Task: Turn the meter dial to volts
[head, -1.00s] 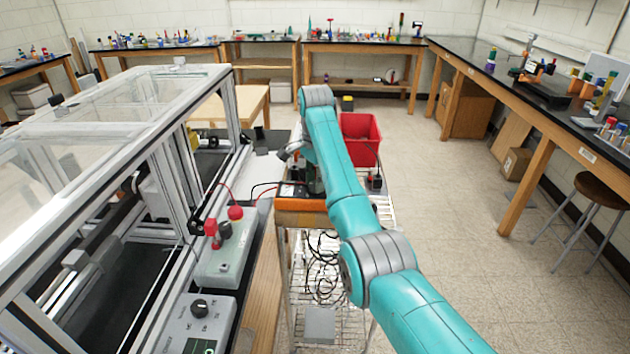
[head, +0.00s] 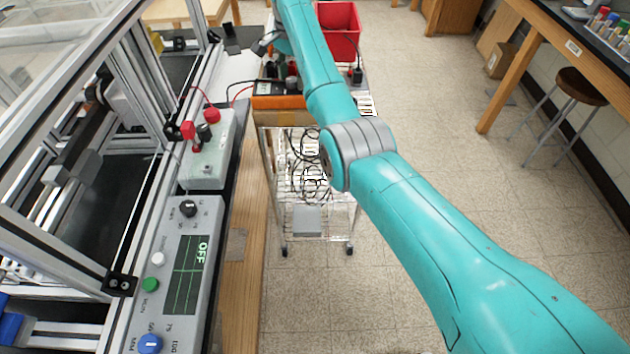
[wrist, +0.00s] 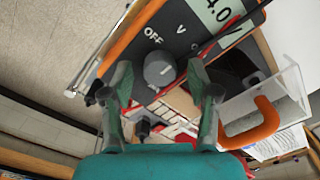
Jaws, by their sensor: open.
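The meter (wrist: 178,47) has a dark face with an orange edge, a grey round dial (wrist: 158,68), the labels OFF and V, and a lit display (wrist: 217,12) partly cut off, reading about 4.0. A short light mark shows on the dial; which label it points to I cannot tell. My gripper (wrist: 158,82) is open, with its two green-grey fingers on either side of the dial; whether they touch it I cannot tell. In the head view the orange meter (head: 278,102) lies on a wire cart, and my arm hides part of that area.
A grey bench instrument (head: 185,270) with knobs and an OFF display stands at left beside the framed enclosure. Red and black leads run near the meter. A red bin (head: 338,28) stands behind, a stool (head: 580,88) at right. The floor right of the cart is clear.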

